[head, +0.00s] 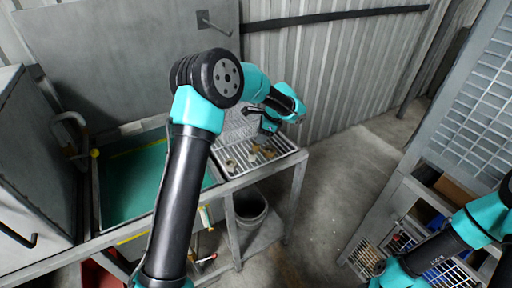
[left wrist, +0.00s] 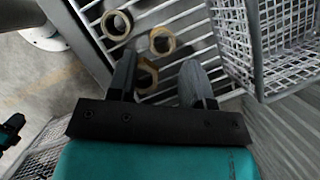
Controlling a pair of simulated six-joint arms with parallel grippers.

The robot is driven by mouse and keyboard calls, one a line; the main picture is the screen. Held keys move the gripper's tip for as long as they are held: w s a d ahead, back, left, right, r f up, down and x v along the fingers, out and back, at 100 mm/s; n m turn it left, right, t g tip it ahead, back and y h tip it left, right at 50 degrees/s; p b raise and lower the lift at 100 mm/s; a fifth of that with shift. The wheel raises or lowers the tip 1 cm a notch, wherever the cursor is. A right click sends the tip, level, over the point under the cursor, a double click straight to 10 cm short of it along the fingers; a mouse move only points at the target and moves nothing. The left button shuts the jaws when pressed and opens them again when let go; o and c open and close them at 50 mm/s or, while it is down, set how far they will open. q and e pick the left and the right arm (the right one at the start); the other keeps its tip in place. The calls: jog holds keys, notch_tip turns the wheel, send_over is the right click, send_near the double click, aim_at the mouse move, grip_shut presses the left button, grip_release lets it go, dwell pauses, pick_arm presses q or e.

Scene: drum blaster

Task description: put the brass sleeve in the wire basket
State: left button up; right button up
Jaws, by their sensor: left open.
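Three brass-coloured rings lie on the slatted rack in the left wrist view: one at the upper left (left wrist: 116,25), one at the upper middle (left wrist: 161,41) and one (left wrist: 146,75) partly between my fingers. I cannot tell which is the brass sleeve. In the head view small brass and tan pieces (head: 256,150) lie on the rack. My left gripper (left wrist: 158,68) is open and empty over the rack, pointing down; it also shows in the head view (head: 268,126). The wire basket (left wrist: 285,45) stands right of my fingers in the left wrist view. My right jaws are not visible.
The slatted rack (head: 285,146) joins a sink with green liquid (head: 130,185) on its left. A grey bin (head: 250,208) stands below. A grey metal cabinet (head: 35,140) is at far left. A shelf unit with mesh panels (head: 480,110) stands at right.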

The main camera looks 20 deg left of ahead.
aim_at(256, 144)
pick_arm(q)
jog(key=shift+a+f, duration=0.1)
jog(key=shift+f, duration=0.2)
jog(key=shift+x, duration=2.65)
jog(key=shift+w, duration=0.15)
jog(key=c, duration=0.8)
jog(key=shift+r, duration=0.1)
notch_tip(256, 144, up, 10)
